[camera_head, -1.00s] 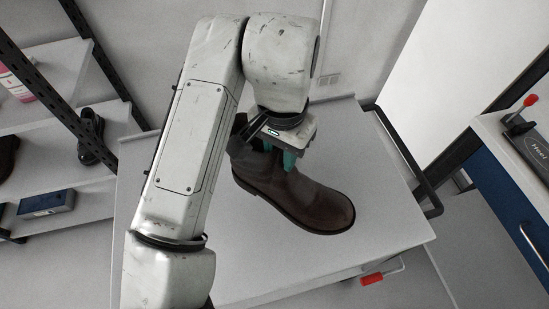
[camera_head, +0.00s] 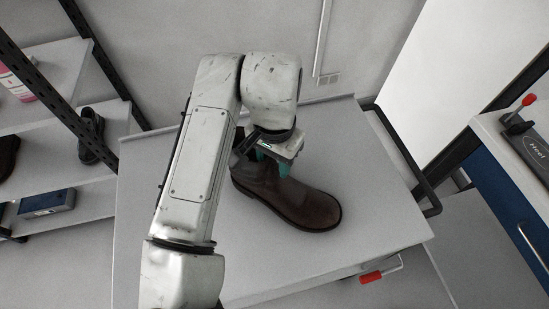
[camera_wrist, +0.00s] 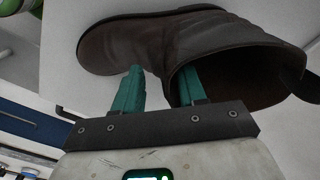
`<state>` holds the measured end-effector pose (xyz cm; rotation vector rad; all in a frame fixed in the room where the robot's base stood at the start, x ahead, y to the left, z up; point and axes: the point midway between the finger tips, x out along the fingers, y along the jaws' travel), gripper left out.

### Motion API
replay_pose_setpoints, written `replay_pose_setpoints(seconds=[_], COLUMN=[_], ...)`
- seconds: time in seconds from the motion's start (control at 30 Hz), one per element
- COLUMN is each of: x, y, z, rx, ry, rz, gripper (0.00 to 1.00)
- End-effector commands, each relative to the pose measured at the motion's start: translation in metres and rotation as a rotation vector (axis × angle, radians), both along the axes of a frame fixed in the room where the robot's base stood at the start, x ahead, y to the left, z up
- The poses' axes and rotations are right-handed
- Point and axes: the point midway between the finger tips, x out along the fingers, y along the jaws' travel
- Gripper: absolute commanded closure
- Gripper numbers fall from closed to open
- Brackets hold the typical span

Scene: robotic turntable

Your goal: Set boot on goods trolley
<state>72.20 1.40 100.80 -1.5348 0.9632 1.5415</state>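The dark brown boot (camera_head: 305,207) lies sole down on the pale grey flat top of the goods trolley (camera_head: 370,215), its toe pointing to the lower right. My gripper (camera_head: 271,162) is at the boot's shaft, with teal fingers pointing down. In the wrist view the boot (camera_wrist: 170,38) fills the upper part, and my gripper (camera_wrist: 158,80) has one finger outside the shaft and the other inside its opening. The shaft's wall lies between the fingers, and the gap looks wider than that wall. The inner fingertip is partly in shadow.
A shelf rack (camera_head: 60,130) with shoes and a blue box (camera_head: 46,202) stands at the left. A black handle bar (camera_head: 405,160) edges the trolley's right side. A blue and white cabinet (camera_head: 510,200) is at the right. The trolley top's front and right are clear.

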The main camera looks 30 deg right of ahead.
Motion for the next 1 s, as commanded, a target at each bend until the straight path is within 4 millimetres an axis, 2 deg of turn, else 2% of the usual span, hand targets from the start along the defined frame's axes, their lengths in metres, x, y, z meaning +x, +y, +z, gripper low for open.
replay_pose_setpoints(seconds=[0.03, 0.1, 0.33, 0.47, 0.57, 0.8, 1.0], x=[0.000, 0.000, 0.000, 0.001, 0.001, 0.002, 0.002], y=[0.000, 0.000, 0.000, 0.000, 0.000, 0.001, 0.001], z=[0.000, 0.000, 0.001, 0.008, 0.022, 0.072, 0.105], rx=[0.000, 0.000, 0.000, 0.000, 0.000, 0.002, 0.004], ry=[0.000, 0.000, -0.001, -0.002, -0.004, -0.004, -0.003], rz=[0.000, 0.000, 0.001, 0.000, 0.001, -0.001, 0.000], gripper=[0.54, 0.48, 0.48, 0.48, 0.48, 0.48, 0.48])
